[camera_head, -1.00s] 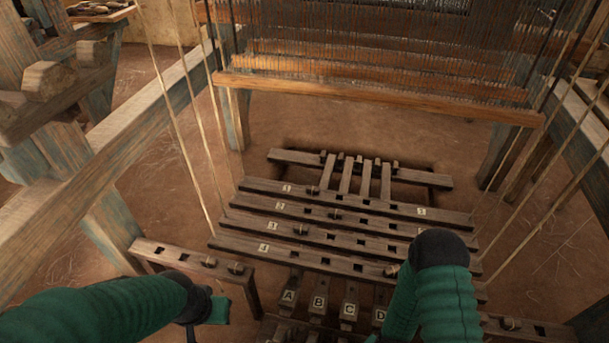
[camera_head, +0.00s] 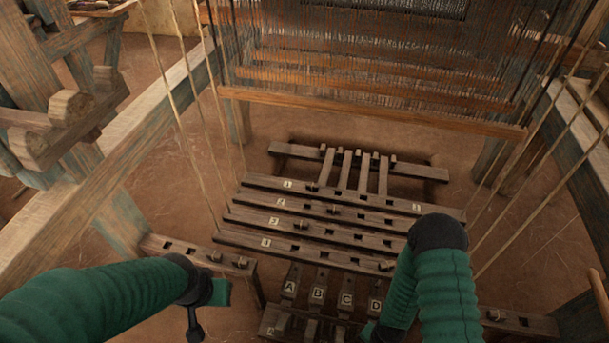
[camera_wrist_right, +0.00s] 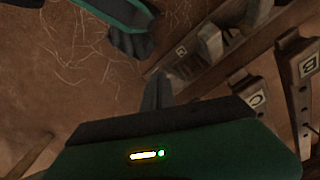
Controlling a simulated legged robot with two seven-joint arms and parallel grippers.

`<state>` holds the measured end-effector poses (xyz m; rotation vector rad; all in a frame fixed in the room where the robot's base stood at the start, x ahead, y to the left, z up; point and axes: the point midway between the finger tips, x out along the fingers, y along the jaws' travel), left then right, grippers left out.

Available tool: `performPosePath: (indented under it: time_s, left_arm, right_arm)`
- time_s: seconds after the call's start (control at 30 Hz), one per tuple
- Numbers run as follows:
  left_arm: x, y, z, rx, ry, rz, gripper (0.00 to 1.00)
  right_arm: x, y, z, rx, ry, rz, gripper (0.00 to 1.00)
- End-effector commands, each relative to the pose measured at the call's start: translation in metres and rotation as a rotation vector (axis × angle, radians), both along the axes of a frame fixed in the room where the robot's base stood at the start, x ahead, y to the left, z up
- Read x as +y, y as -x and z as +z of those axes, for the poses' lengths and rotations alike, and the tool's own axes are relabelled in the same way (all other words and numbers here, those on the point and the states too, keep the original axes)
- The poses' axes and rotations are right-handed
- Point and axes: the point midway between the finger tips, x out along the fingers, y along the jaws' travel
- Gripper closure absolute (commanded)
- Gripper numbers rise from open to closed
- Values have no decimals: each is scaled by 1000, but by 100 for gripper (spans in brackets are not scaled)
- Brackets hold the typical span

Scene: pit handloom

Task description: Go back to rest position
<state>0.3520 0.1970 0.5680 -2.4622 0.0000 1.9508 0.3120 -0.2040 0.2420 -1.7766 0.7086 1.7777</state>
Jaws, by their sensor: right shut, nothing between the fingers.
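In the head view, my left arm comes in from the left and ends at a black wrist; my left gripper (camera_head: 195,325) is a small dark shape below it, its jaws unclear. My right arm bends at a black joint at lower right, and its forearm hides most of the hand. In the right wrist view, my right gripper (camera_wrist_right: 157,90) is shut and empty, its dark fingers together beside the wooden lettered pedals (camera_wrist_right: 257,93). A teal and dark part (camera_wrist_right: 125,25) shows at the top of that view; I cannot tell what it is.
Slotted, numbered wooden bars (camera_head: 330,228) lie across the middle, with lettered pedals (camera_head: 318,292) below them. The loom's orange beam (camera_head: 370,110) and hanging threads are above. A long timber rail (camera_head: 110,150) runs along the left. Cords hang at both sides. Bare earth floor lies between.

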Motion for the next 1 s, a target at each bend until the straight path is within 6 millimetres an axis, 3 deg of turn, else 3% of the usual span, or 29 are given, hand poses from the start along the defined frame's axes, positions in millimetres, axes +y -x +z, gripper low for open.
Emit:
performPosePath:
  time_s: [0.17,0.27,0.37,0.5,0.57,0.7,1.0]
  left_arm:
    - [0,0,-1,0,0,0,100]
    - [0,0,-1,0,0,0,100]
    - [0,0,-1,0,0,0,100]
    - [0,0,-1,0,0,0,100]
    - [0,0,-1,0,0,0,100]
    - [0,0,-1,0,0,0,100]
    - [0,0,-1,0,0,0,100]
  right_arm:
    - [0,0,-1,0,0,0,100]
    - [0,-8,8,-10,0,19,100]
    - [0,-32,45,-42,-3,91,100]
    - [3,-66,134,-103,2,279,100]
    - [4,-71,170,-125,9,363,100]
    - [6,-69,236,-164,32,515,100]
    - [7,-41,323,-223,87,746,100]
